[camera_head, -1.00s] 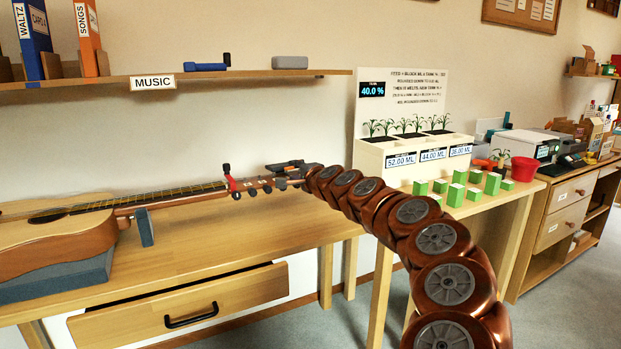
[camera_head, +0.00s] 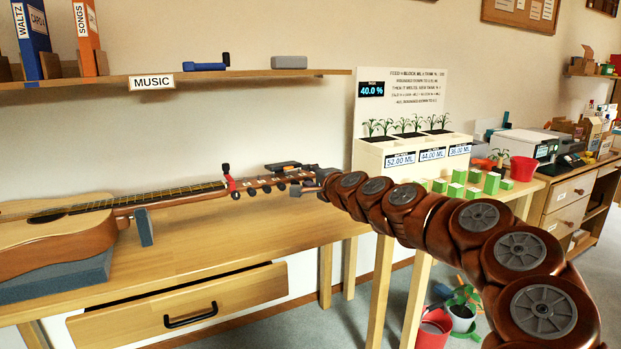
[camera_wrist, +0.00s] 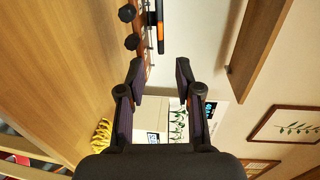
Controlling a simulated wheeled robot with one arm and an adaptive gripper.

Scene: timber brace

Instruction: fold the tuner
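The guitar (camera_head: 60,238) lies on the wooden bench, its neck pointing right and its headstock (camera_head: 265,184) raised off the bench. A dark slab with a bright orange edge, which looks like the tuner (camera_wrist: 155,22), is at the headstock; in the head view the tuner (camera_head: 283,166) shows as a dark bar along its upper side. My gripper (camera_wrist: 160,72) is open, its two dark fingers apart with nothing clearly held. In the head view my gripper (camera_head: 308,183) is just right of the headstock's end. The tuner's hinge cannot be made out.
A red clamp (camera_head: 231,184) sits on the neck near the headstock. A grey-blue support (camera_head: 144,227) stands under the neck. The music shelf (camera_head: 210,77) hangs above. Planters (camera_head: 410,154) and green blocks (camera_head: 458,188) are to the right. The bench front is clear.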

